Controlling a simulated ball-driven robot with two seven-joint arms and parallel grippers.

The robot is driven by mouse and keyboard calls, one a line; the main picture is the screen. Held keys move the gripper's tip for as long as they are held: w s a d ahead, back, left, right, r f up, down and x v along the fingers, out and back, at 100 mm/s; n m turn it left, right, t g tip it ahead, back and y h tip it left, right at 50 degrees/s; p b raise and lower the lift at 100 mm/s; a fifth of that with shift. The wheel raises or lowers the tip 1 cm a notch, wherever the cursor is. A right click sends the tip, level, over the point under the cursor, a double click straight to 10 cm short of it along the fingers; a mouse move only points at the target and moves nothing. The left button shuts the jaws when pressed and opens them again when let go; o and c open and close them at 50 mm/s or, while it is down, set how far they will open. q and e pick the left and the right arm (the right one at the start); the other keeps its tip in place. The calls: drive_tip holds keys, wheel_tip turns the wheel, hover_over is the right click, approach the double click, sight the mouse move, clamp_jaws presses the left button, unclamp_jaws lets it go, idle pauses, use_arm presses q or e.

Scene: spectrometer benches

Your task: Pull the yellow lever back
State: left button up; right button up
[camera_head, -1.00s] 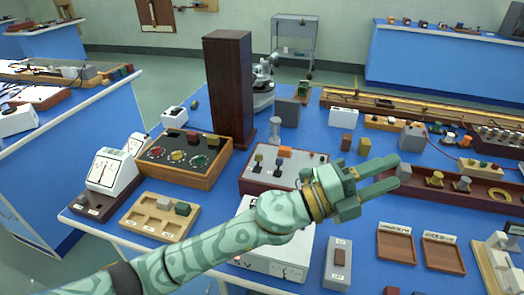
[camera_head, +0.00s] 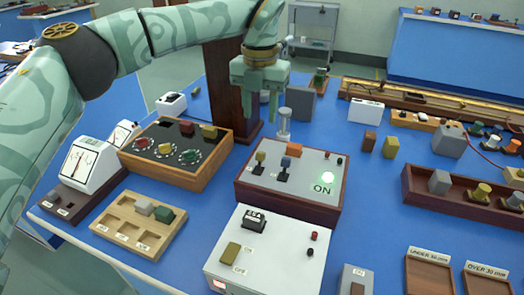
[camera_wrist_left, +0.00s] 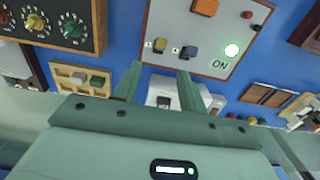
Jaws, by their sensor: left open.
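The yellow lever (camera_head: 260,157) stands on the grey top of a wooden-sided control box (camera_head: 309,188), left of a blue lever (camera_head: 286,162). Its exact tilt is hard to tell. In the left wrist view the yellow lever (camera_wrist_left: 160,45) is beyond the fingers, beside the blue lever (camera_wrist_left: 189,51). My left gripper (camera_head: 259,112) is open and empty, pointing down, above and behind the levers, apart from them. Its two fingers also show in the left wrist view (camera_wrist_left: 156,75). A green light (camera_head: 328,178) by the word ON is lit. My right gripper is not in view.
A tall dark wooden column (camera_head: 222,85) stands close behind my left gripper. A dial box (camera_head: 178,173) is left of the control box, and a white switch box (camera_head: 240,270) is in front. An orange block (camera_head: 294,150) sits behind the blue lever.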

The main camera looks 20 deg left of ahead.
sight(261, 152)
use_arm(q)
wheel_tip(261, 152, down, 12)
drive_tip(key=b, duration=0.3)
drive_tip(key=shift+r, duration=0.2)
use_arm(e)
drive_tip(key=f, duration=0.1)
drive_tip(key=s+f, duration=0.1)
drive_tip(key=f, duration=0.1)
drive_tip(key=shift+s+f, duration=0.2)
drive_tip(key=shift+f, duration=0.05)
use_arm(q)
clamp_jaws()
drive_tip(key=shift+r, duration=0.1)
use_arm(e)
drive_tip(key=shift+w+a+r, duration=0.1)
